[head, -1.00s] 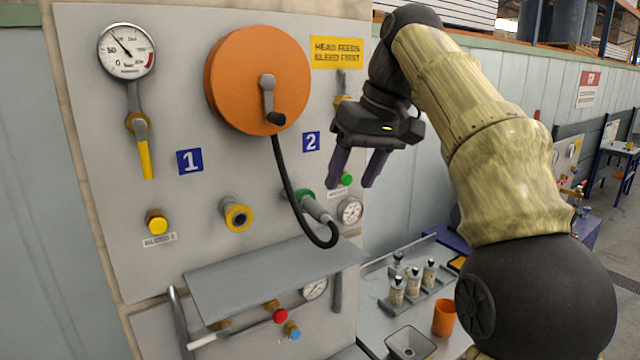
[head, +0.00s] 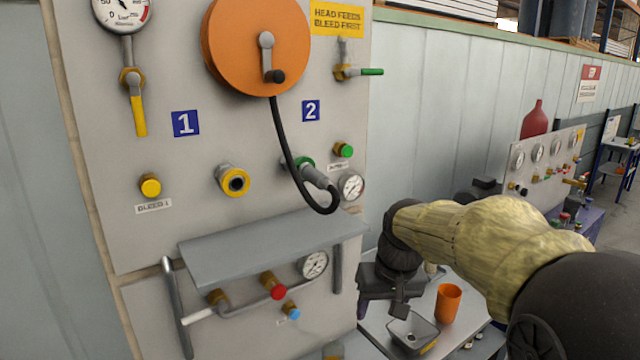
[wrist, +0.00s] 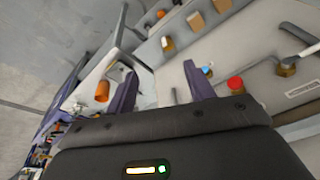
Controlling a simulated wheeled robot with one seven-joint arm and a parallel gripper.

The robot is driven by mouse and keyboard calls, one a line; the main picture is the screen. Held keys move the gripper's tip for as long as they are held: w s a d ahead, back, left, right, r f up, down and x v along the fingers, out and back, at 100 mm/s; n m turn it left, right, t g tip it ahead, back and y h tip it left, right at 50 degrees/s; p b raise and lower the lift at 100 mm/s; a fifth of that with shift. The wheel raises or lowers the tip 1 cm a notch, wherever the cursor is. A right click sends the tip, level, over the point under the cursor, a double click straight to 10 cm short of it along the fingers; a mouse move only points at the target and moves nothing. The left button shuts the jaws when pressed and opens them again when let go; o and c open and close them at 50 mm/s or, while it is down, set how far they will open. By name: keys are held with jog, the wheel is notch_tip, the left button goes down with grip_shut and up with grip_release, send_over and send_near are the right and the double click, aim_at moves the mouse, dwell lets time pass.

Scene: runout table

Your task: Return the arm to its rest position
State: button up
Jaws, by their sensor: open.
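My gripper (head: 378,312) is low in the head view, in front of the bench at the right of the grey panel (head: 110,230). It points downward. In the wrist view its two dark fingers (wrist: 158,92) stand apart with nothing between them. My arm is folded down at the right of the head view and hides part of the bench.
A grey shelf (head: 250,248) juts from the panel, left of my gripper, above a red knob (head: 279,292) and blue knob (head: 293,313). An orange cup (head: 448,304) and a square grey dish (head: 412,332) are on the bench close to my gripper. A black hose (head: 290,165) hangs from an orange reel (head: 235,50).

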jog(key=s+d+f+b, duration=0.2)
jog(key=s+f, duration=0.5)
jog(key=f, duration=0.3)
jog(key=s+d+f+m+h+b, duration=0.1)
jog(key=s+d+f+b, duration=0.1)
jog(key=s+f, duration=0.5)
jog(key=x, duration=0.2)
jog(key=shift+s+f, duration=0.25)
jog(key=shift+f, duration=0.2)
